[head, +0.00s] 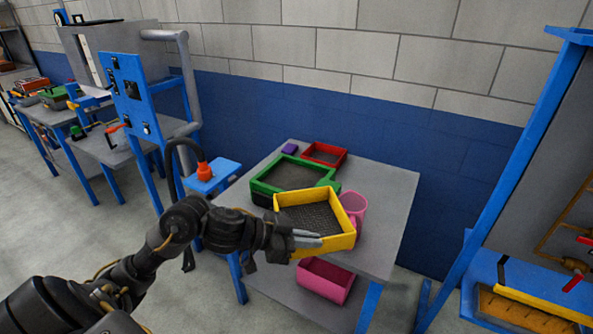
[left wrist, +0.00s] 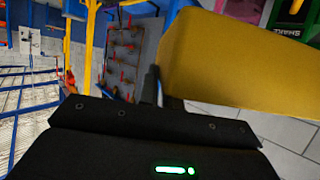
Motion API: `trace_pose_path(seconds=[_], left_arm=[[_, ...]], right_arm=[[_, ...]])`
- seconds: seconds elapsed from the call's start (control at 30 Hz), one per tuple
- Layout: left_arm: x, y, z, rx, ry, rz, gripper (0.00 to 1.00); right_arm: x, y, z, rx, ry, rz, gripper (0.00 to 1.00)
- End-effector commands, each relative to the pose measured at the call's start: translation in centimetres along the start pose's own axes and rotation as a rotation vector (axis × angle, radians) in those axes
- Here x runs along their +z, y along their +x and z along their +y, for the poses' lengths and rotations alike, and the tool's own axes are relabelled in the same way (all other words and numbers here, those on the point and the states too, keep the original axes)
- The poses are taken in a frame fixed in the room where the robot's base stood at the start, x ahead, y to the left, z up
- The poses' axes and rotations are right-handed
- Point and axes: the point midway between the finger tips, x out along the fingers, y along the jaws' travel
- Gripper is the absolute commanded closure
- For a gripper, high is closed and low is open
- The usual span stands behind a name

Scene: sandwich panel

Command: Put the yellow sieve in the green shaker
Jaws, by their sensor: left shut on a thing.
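The yellow sieve (head: 330,247), a square frame with dark mesh, is at the near side of the small grey table in the head view. My left gripper (head: 306,239) is shut on its near left wall. The sieve's yellow wall (left wrist: 235,60) fills the upper right of the left wrist view. The green shaker (head: 263,187), a green frame around a dark bed, stands on the table just behind and left of the sieve. The sieve overlaps its near right corner in the picture; I cannot tell whether they touch. My right gripper is not in view.
A red sieve (head: 325,153) and a small purple block (head: 290,149) lie behind the shaker. A pink bin (head: 325,281) is on the lower shelf. The grey table (head: 388,210) is clear at the right.

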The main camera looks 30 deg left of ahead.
Motion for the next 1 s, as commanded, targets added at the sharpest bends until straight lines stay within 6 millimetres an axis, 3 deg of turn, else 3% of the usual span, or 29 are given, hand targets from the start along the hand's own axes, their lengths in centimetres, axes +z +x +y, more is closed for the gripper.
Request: trace_pose_path(seconds=[0.03, 0.2, 0.4, 1.0], left_arm=[[-2.5, -1.2, -1.3, -0.073, -0.022, -0.002, 1.00], [-3.8, -3.0, -5.7, -0.331, -0.120, -0.005, 1.00], [-4.5, -5.2, -8.4, -0.553, -0.216, -0.001, 1.00], [-4.1, -5.1, -7.9, -0.692, -0.281, -0.003, 1.00]], right_arm=[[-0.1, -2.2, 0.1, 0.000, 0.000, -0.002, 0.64], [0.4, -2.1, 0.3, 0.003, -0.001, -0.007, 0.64], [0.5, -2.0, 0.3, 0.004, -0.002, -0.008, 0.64], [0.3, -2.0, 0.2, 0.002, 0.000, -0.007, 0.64]])
